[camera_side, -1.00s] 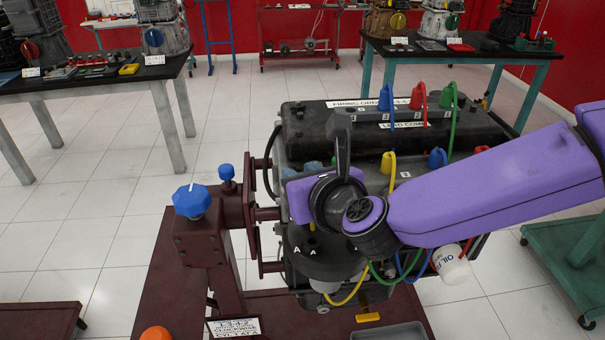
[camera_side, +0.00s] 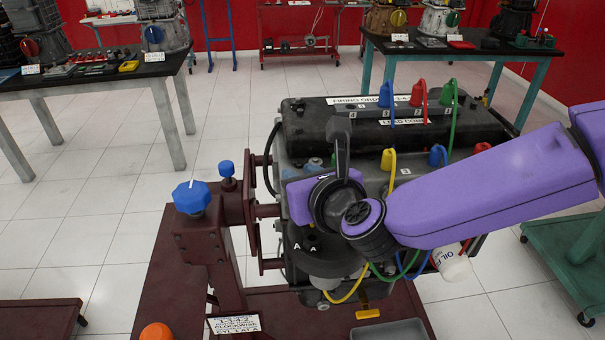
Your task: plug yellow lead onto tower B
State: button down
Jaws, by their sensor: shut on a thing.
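The yellow lead has a yellow boot (camera_side: 388,159) on the engine top. Its wire passes behind my arm and shows again as a low loop (camera_side: 347,297) below the dark round cap (camera_side: 296,262). My gripper (camera_side: 308,197) is over the cap, with its purple body partly in view. The fingertips and the lead end in them are hidden behind my wrist. Letters A show on the cap's left part. Tower B is hidden, so I cannot tell whether the lead end touches it.
Blue (camera_side: 387,96), red (camera_side: 417,96) and green (camera_side: 447,95) boots stand on the engine's (camera_side: 470,128) top. Green and blue wires hang under my arm near a white oil filter (camera_side: 455,264). A maroon stand with a blue knob (camera_side: 191,197) is at left.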

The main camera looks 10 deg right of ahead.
jog(key=shift+f, duration=0.5)
dwell(0.9)
jog(key=c, duration=0.8)
grip_release()
